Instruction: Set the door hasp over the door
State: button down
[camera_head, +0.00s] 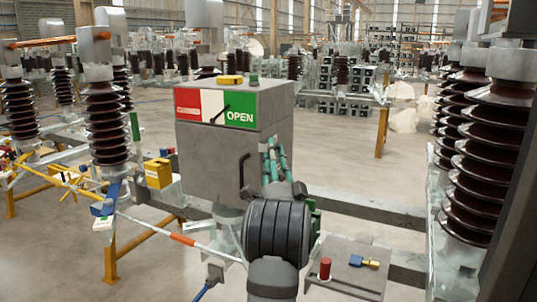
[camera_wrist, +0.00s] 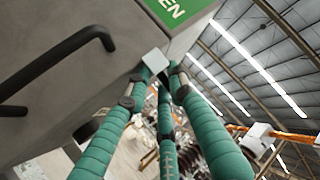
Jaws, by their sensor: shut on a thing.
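A grey cabinet (camera_head: 208,165) stands in the middle of the head view, with a red, white and green panel reading OPEN on its upper front. A black handle (camera_head: 243,178) is on its front; it also shows in the wrist view (camera_wrist: 62,62). My gripper (camera_head: 272,146) has teal fingers at the cabinet's right front side. In the wrist view the fingertips (camera_wrist: 158,68) close on a small pale square piece, seemingly the door hasp (camera_wrist: 155,61), by the cabinet's edge below the OPEN panel. I cannot tell whether it touches the cabinet.
A grey stand (camera_head: 345,283) at lower right holds a red cylinder (camera_head: 325,268) and a yellow-and-blue padlock (camera_head: 364,261). A yellow box (camera_head: 158,172) sits left of the cabinet. Tall brown insulators (camera_head: 480,150) stand at right.

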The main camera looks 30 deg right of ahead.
jog(key=shift+d+r, duration=0.1)
jog(key=c, duration=1.8)
grip_release()
jog(key=shift+o, duration=0.7)
jog(key=v, duration=0.8)
jog(key=shift+c, duration=0.4)
